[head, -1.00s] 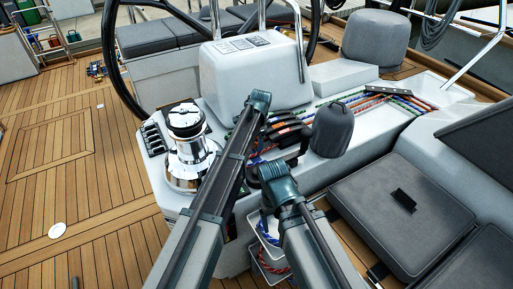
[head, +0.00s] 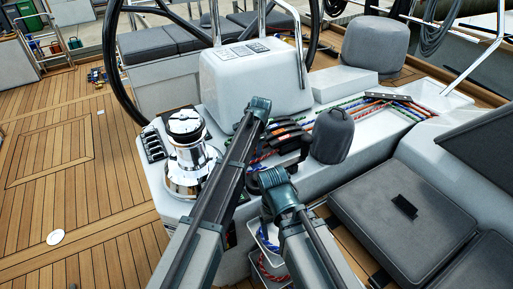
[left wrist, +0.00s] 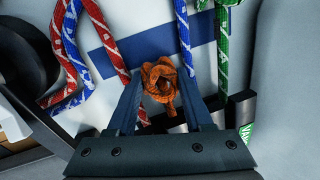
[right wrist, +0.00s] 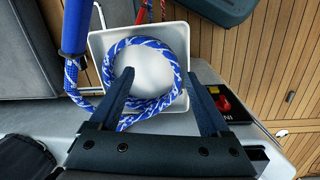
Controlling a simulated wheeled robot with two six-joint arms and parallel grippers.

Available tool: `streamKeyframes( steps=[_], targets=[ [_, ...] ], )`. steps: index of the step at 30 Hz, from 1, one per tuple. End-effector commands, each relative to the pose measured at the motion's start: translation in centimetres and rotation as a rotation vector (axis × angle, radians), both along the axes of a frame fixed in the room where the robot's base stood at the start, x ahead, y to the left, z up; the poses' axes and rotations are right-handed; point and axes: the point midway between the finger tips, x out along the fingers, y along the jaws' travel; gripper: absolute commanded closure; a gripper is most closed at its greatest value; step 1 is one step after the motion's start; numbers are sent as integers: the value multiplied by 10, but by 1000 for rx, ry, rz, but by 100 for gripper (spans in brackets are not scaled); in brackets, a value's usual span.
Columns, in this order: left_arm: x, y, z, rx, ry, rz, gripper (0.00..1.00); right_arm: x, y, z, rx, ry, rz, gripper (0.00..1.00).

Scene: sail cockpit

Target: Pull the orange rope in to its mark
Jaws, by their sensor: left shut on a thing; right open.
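The orange rope (left wrist: 160,78) shows in the left wrist view as a small knotted bundle between the fingers of my left gripper (left wrist: 162,88), which is shut on it. No mark on the rope can be made out. In the head view my left arm's end (head: 258,106) hides the gripper's fingers and the orange rope, beside the black rope clutches (head: 285,135). My right gripper (right wrist: 160,80) is open and empty over a white bin (right wrist: 98,45) with a coil of blue-and-white rope (right wrist: 128,48). My right arm's end (head: 272,180) is lower in the head view.
A chrome winch (head: 190,155) stands left of my left arm. A grey covered winch (head: 332,135) stands to its right. In the left wrist view, red (left wrist: 100,30), blue (left wrist: 184,35) and green (left wrist: 223,45) ropes run close by. Grey cushions (head: 405,215) lie at right.

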Motion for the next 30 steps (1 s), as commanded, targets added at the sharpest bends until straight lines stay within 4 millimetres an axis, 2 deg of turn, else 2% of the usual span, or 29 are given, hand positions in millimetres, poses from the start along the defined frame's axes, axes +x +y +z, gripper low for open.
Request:
streamKeyframes(
  steps=[5,8,15,18,26,27,30],
  targets=[
    [-1,2,0,0,0,0,100,0,0,0,0,0,0,19],
    [-7,10,0,1,0,2,100,0,0,0,0,0,0,19],
    [-34,54,0,3,1,3,100,0,0,0,0,0,0,19],
    [-40,66,0,3,2,3,100,0,0,0,0,0,0,19],
    [-39,67,0,4,3,1,100,0,0,0,0,0,0,19],
    [-39,67,0,3,3,2,47,0,0,0,0,0,0,19],
    [-39,66,0,2,3,2,29,0,0,0,0,0,0,19]
  ],
)
